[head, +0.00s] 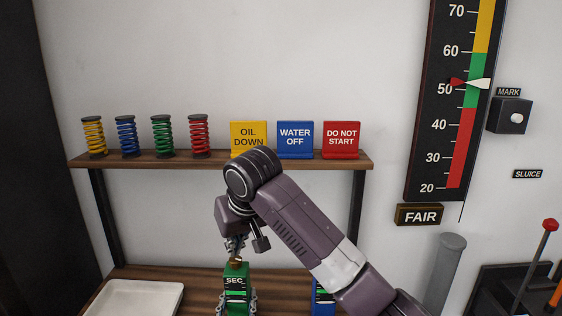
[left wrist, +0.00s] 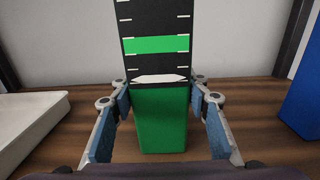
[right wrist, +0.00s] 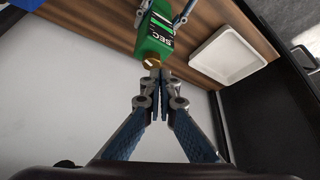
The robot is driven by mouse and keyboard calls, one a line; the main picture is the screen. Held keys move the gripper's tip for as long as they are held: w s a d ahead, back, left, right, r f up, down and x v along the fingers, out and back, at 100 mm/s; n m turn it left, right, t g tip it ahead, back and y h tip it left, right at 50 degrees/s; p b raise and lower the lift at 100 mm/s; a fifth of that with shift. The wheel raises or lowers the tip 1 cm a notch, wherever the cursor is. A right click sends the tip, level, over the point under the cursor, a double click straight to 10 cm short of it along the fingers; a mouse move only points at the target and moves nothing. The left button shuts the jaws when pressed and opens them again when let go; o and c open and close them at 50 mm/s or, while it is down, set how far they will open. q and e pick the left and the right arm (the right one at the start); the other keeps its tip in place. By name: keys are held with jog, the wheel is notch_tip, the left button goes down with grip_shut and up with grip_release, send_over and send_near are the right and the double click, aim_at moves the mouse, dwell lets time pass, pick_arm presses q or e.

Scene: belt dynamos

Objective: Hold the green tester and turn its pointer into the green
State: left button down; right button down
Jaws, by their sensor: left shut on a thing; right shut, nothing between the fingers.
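The green tester (head: 236,284) stands upright on the lower wooden shelf; its lower part is cut off in the head view. In the left wrist view its dark scale has a green band (left wrist: 155,45), and the white pointer (left wrist: 158,79) lies below that band, at the scale's bottom. My left gripper (left wrist: 160,108) is shut on the tester, a finger on each side. My right gripper (right wrist: 157,72) is shut and empty, with its fingertips at the brass knob (right wrist: 151,63) on the tester's top. I cannot tell whether they touch it.
A white tray (head: 135,298) lies left of the tester, and a blue tester (left wrist: 302,95) stands to the right. The upper shelf (head: 220,161) holds several coloured springs and three signs. A wall gauge (head: 447,100) and levers (head: 549,225) are at the right.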

aim_at(236, 262)
jog(key=shift+r, duration=0.1)
jog(key=shift+w+d+f, duration=0.25)
jog(key=shift+d+f, duration=0.15)
jog(key=shift+f, duration=0.6)
jog(key=shift+w+d+f, duration=0.3)
jog(key=shift+d+f, duration=0.05)
jog(key=shift+f, duration=0.7)
jog(key=shift+w+d+f, duration=0.25)
jog(key=shift+d+f, duration=0.15)
jog(key=shift+f, duration=0.6)
jog(key=shift+w+a, duration=0.2)
jog(key=shift+a, duration=0.05)
jog(key=shift+s+a, duration=0.15)
jog(key=shift+s+a, duration=0.25)
jog(key=shift+a, duration=0.15)
jog(key=shift+s+a, duration=0.15)
jog(key=shift+a, duration=0.15)
jog(key=shift+a+r, duration=0.1)
jog(key=shift+a, duration=0.15)
